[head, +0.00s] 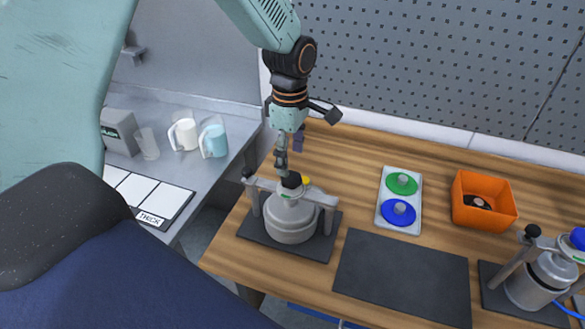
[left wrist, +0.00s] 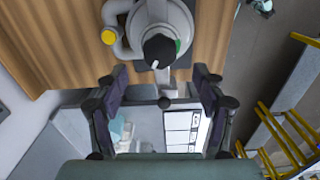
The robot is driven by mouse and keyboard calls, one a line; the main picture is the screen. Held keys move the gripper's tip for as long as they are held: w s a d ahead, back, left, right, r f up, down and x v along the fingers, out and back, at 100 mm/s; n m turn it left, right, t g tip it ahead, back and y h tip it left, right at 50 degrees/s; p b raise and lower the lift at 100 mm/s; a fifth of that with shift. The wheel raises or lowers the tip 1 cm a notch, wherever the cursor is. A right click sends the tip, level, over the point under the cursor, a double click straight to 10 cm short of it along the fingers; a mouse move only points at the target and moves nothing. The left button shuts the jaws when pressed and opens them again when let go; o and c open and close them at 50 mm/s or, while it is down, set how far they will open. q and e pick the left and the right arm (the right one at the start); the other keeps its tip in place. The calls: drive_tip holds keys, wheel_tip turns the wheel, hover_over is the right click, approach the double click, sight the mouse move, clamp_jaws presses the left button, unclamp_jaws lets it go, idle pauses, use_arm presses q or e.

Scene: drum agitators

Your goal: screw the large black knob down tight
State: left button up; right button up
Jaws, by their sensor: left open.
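The large black knob (head: 291,180) sits on top of a grey drum agitator (head: 291,222), which stands on a dark mat at the left of the wooden bench. In the left wrist view the knob (left wrist: 159,50) is round and dark with a small white mark on its side. My left gripper (head: 284,150) is just above the knob in the head view, and a finger partly overlaps the space over it. In the left wrist view my open gripper (left wrist: 160,74) has its fingers wide apart, with the knob beyond the gap and untouched. My right gripper is not in view.
A grey tray (head: 384,213) with green and blue discs and an orange bin (head: 484,183) stand to the right. A second agitator (head: 528,286) is at far right. A bare dark mat (head: 402,277) lies between. Mugs (head: 184,135) stand on the left counter.

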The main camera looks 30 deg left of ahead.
sight(292, 177)
use_arm(q)
drive_tip(key=f, duration=0.4)
drive_tip(key=shift+d+p, duration=0.25)
drive_tip(key=shift+p, duration=0.05)
drive_tip(key=shift+f, duration=0.3)
drive_tip(key=shift+s+a+f, duration=0.1)
drive_tip(key=shift+a+f, duration=0.2)
drive_tip(key=shift+f, duration=0.05)
drive_tip(key=shift+d+r, duration=0.1)
drive_tip(key=shift+d, duration=0.05)
drive_tip(key=shift+c, duration=0.4)
drive_tip(key=shift+d, duration=0.15)
drive_tip(key=c, duration=1.1)
